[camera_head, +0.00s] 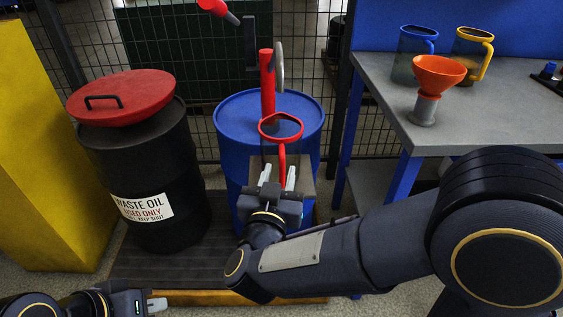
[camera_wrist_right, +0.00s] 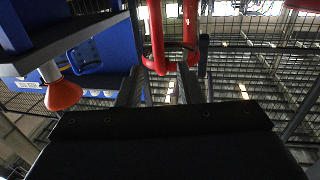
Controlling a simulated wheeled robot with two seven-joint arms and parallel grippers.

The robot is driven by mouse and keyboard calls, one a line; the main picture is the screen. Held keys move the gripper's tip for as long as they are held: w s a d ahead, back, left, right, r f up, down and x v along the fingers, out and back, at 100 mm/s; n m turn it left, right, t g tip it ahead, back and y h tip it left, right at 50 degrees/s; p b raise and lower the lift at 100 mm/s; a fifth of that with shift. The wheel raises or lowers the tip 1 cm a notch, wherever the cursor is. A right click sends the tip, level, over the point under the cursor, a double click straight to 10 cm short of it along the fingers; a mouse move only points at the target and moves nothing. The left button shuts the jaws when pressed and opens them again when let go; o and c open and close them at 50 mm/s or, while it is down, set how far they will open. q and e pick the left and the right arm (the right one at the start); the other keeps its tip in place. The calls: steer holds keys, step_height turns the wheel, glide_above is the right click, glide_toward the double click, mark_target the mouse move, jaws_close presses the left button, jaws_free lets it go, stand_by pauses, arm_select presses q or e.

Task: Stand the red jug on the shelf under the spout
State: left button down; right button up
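The red jug (camera_head: 297,129) has a red rim, a see-through dark body and a red handle facing me. It looks upright, over or on the grey shelf (camera_head: 303,168) in front of the blue drum, below the red pump (camera_head: 267,85); its base contact is hidden. My right gripper (camera_head: 278,176) is at the jug's handle, its two fingers apart with the handle's lower part between them, a gap on each side. The right wrist view shows red bars (camera_wrist_right: 157,40) just beyond the fingertips. My left gripper (camera_head: 155,305) is at the bottom left, away from the jug; its finger gap is unclear.
A black waste-oil drum (camera_head: 140,170) with a red lid (camera_head: 122,96) stands left of the blue drum (camera_head: 232,120). The grey bench (camera_head: 385,90) at right holds a blue jug (camera_head: 413,60), a yellow jug (camera_head: 473,50) and an orange funnel (camera_head: 438,75). A mesh fence stands behind.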

steer(key=s+a, duration=0.2)
steer(key=s, duration=0.6)
steer(key=w+d+r+g+y, duration=0.2)
steer(key=w+d+g+y, duration=0.2)
steer(key=d+y, duration=0.5)
steer(key=s+d+f+g+h, duration=0.1)
steer(key=s+d+f+g, duration=0.3)
steer(key=s, duration=0.5)
steer(key=s+d+f+g, duration=0.4)
steer(key=s+d+f, duration=0.1)
steer(key=s+d, duration=0.3)
steer(key=shift+s+d+f+h+p, duration=0.15)
steer(key=shift+s+d+h+p, duration=0.15)
steer(key=shift+s+h+p, duration=0.1)
steer(key=shift+w, duration=0.1)
